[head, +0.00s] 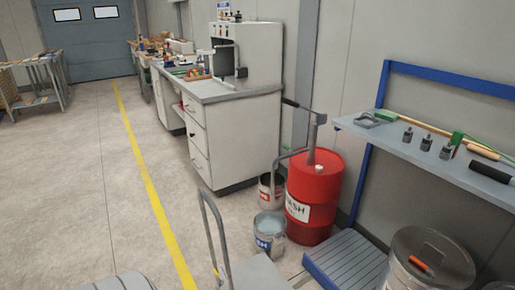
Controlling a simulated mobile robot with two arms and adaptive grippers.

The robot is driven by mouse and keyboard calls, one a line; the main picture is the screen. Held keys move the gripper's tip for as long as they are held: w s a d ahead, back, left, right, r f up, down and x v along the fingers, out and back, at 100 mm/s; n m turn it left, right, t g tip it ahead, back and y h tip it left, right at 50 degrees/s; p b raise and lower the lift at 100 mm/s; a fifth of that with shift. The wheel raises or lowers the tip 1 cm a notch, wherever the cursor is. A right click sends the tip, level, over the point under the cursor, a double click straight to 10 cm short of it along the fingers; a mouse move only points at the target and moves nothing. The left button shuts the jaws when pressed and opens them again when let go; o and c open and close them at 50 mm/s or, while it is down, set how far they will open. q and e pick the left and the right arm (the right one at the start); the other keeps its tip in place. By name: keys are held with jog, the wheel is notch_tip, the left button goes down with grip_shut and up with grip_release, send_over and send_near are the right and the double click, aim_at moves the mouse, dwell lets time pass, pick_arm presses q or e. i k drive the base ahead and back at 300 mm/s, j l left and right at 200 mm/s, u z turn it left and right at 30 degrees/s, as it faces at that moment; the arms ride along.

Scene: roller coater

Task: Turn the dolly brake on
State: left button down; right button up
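The dolly stands at the bottom centre of the head view. Its grey tubular handle (207,205) rises upright from a flat grey platform (256,273), which the lower picture edge cuts off. The dolly's wheels are hidden. Neither of my grippers is in view.
A red drum (322,190) with a pump and an open bucket (269,240) stand just behind the dolly.

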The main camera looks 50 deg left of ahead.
aim_at(216, 273)
jog(key=u, duration=1.65)
